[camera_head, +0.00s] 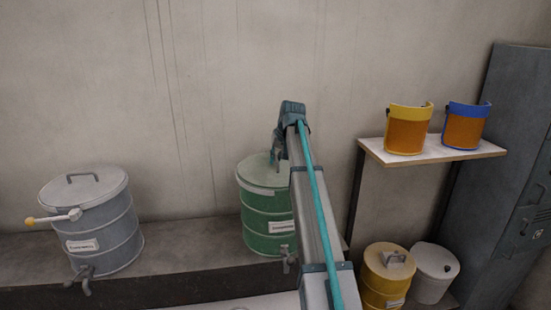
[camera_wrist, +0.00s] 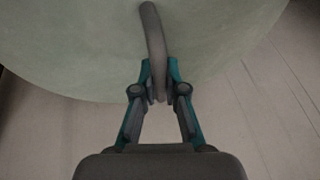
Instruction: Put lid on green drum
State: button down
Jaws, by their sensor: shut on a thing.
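The green drum (camera_head: 266,222) stands on the ledge in the middle of the head view, with a label and a tap low on its front. The pale green lid (camera_head: 255,168) is at the top of the drum. In the wrist view the lid (camera_wrist: 75,40) fills the upper part, with its dark curved handle (camera_wrist: 153,40) across the middle. My gripper (camera_wrist: 158,97) is shut on the handle's near end. In the head view my gripper (camera_head: 277,158) is above the drum, and my arm hides the drum's right side. I cannot tell whether the lid sits fully on the rim.
A grey drum (camera_head: 103,235) with a lid and a tap stands on the ledge at left. A shelf (camera_head: 435,152) at right holds a yellow-orange bucket (camera_head: 405,132) and a blue-orange bucket (camera_head: 464,128). A yellow drum (camera_head: 383,285) and a white bucket (camera_head: 432,275) stand below it.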

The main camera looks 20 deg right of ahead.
jog(key=c, duration=1.2)
grip_release()
jog(key=shift+o, duration=0.2)
jog(key=shift+s+r, duration=0.1)
